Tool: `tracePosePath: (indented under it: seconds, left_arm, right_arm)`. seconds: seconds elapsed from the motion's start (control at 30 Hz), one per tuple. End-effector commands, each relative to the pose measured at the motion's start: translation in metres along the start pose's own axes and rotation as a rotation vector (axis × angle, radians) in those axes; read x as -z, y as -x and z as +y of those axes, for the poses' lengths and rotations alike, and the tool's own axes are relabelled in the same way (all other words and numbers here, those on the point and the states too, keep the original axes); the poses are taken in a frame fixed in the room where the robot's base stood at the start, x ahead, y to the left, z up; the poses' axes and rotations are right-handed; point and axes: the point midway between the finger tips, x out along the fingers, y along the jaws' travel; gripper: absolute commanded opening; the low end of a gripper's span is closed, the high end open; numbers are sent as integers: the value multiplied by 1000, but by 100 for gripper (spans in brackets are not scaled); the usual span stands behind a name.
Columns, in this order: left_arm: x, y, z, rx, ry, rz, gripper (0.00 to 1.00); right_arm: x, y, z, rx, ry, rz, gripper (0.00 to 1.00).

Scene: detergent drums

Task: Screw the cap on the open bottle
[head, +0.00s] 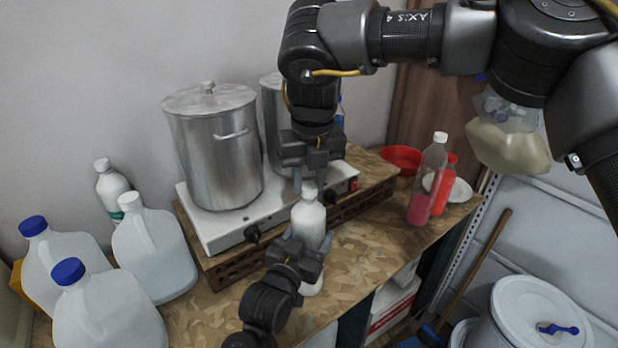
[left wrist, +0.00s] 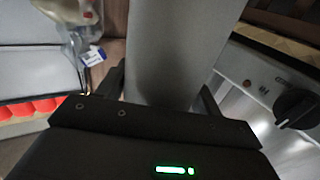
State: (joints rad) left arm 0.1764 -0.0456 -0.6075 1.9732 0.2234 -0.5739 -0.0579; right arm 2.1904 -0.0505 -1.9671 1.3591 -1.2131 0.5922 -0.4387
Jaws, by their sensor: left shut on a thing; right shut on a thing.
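A white bottle (head: 309,222) stands upright at the front of the wooden table, in front of the hot plate. My left gripper (head: 306,250) is shut on the lower part of the bottle's body. In the left wrist view the bottle (left wrist: 172,50) fills the space between the fingers. My right gripper (head: 310,180) points straight down over the bottle and is shut on the white cap (head: 309,187). The cap is at the bottle's neck, partly hidden by the fingers. I cannot tell whether it touches the neck or how its thread sits.
A hot plate (head: 222,233) with two steel pots (head: 213,150) stands close behind the bottle. Several white jugs (head: 154,250) crowd the left. A pink-filled bottle (head: 428,180), a red bottle and a red bowl (head: 402,158) stand at the right. A lidded white bucket (head: 535,315) is below right.

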Motion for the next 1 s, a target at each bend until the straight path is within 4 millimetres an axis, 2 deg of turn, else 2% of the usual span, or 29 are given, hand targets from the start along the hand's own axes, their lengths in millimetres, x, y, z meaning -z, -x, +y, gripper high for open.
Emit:
tracePosePath:
  seconds: [0.8, 1.0]
  left_arm:
    - [1, 0, 0, -1, -1, 2, 2]
    - [1, 0, 0, -1, -1, 2, 2]
  right_arm:
    - [-3, -1, 1, 284, -2384, -29, 9]
    - [-3, -2, 0, 351, -2933, -28, 9]
